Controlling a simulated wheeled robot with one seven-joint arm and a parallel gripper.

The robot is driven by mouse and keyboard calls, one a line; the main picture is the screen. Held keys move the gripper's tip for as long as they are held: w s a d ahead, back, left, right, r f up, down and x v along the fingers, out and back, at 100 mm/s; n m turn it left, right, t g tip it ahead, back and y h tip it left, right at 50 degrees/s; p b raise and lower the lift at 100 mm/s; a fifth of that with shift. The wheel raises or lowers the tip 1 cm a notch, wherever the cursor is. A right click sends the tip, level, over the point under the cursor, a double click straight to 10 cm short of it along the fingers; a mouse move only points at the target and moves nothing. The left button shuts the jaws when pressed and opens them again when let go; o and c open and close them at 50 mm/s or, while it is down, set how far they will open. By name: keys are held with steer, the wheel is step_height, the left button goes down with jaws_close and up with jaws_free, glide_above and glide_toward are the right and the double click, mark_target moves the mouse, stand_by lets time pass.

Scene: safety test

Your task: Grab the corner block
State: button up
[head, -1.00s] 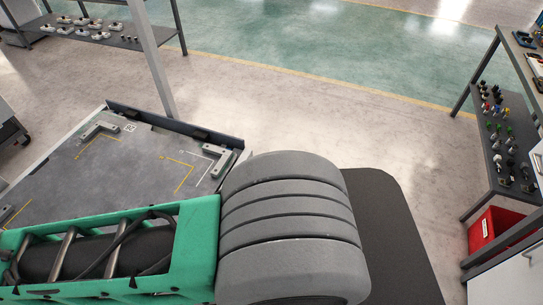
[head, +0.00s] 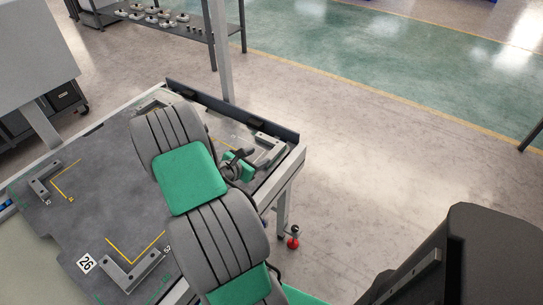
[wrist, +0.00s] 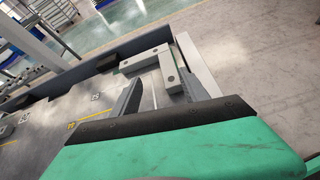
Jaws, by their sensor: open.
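A grey L-shaped corner block (head: 270,149) lies on the table near its right corner. In the wrist view the same block (wrist: 168,70) shows ahead of and between the two fingers, with its second leg running left along the dark edge wall. My gripper (head: 248,160) is open beside this block in the head view. In the wrist view the open gripper (wrist: 161,78) has nothing held between its fingers. Whether a finger touches the block I cannot tell. Similar corner blocks sit at the front (head: 138,272) and left (head: 44,184); one at the back is partly hidden by my arm.
The grey table (head: 95,180) has yellow corner marks and a raised dark rim (head: 232,112) at the back. A shelf (head: 165,22) with several small parts stands behind. A light post (head: 219,50) rises behind the table. Open floor lies to the right.

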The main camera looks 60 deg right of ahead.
mark_target(275, 151)
steer(key=shift+s+d+f+n+h, duration=0.2)
steer(key=shift+s+d+f+n, duration=0.2)
steer(key=shift+s+d, duration=0.15)
steer(key=shift+s+d+f+n+h, duration=0.25)
steer(key=shift+s+d+n, duration=0.15)
steer(key=shift+d, duration=0.15)
steer(key=x, duration=0.6)
steer(key=shift+s+d+f+b, duration=0.1)
steer(key=shift+d+f+b, duration=0.05)
steer(key=shift+d+b, duration=0.25)
steer(key=shift+a, duration=0.1)
jaws_close()
